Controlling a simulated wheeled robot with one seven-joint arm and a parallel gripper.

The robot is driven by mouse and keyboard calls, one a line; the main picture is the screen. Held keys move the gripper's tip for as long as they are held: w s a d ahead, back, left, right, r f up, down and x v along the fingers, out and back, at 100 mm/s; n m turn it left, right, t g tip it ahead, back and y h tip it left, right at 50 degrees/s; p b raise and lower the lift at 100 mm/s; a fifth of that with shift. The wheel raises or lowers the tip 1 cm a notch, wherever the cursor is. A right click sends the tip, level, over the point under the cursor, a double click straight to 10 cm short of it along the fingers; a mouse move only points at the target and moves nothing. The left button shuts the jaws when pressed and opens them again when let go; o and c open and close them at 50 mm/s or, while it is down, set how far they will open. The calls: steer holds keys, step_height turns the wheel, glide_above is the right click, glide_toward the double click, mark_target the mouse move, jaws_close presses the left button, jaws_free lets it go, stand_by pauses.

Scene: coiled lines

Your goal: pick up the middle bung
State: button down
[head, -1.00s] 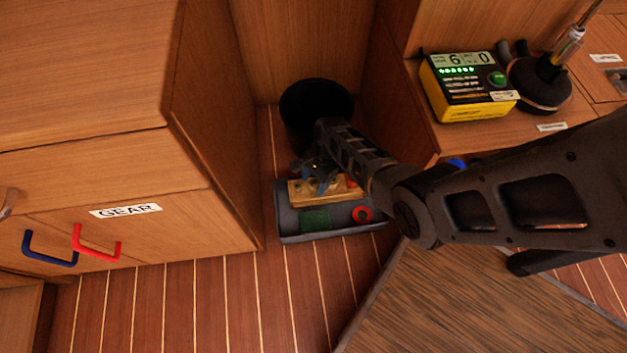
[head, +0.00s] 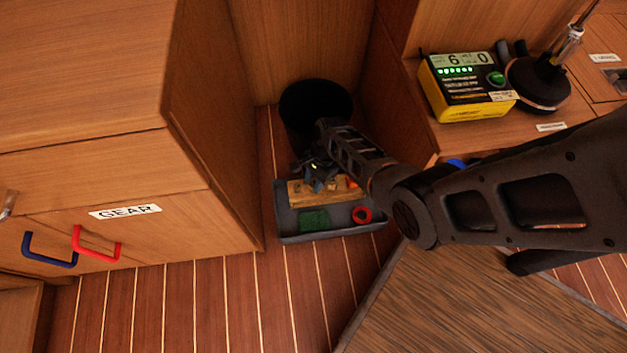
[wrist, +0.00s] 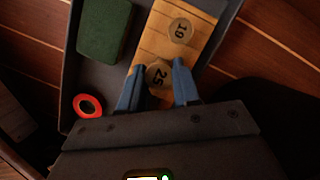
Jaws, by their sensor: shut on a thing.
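My gripper (head: 318,177) is over the wooden block (head: 305,194) in the grey tray (head: 290,226). In the wrist view its two blue fingertips (wrist: 157,82) are closed on opposite sides of a round bung marked 25 (wrist: 158,75). Another bung, marked 10 (wrist: 180,30), sits in the block (wrist: 206,16) beyond the fingers. The near end of the block is hidden behind my gripper, so I cannot see a third bung there. I cannot tell whether the held bung is clear of its hole.
The tray also holds a green pad (head: 314,220) and a red ring (head: 362,214). A black bin (head: 312,100) stands behind it. The GEAR cabinet (head: 150,235) is on the left, and a bench with a yellow device (head: 470,88) is on the right.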

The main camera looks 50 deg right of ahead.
step_height(320, 180, up, 10)
steer(key=p, duration=0.6)
steer(key=shift+p, duration=0.3)
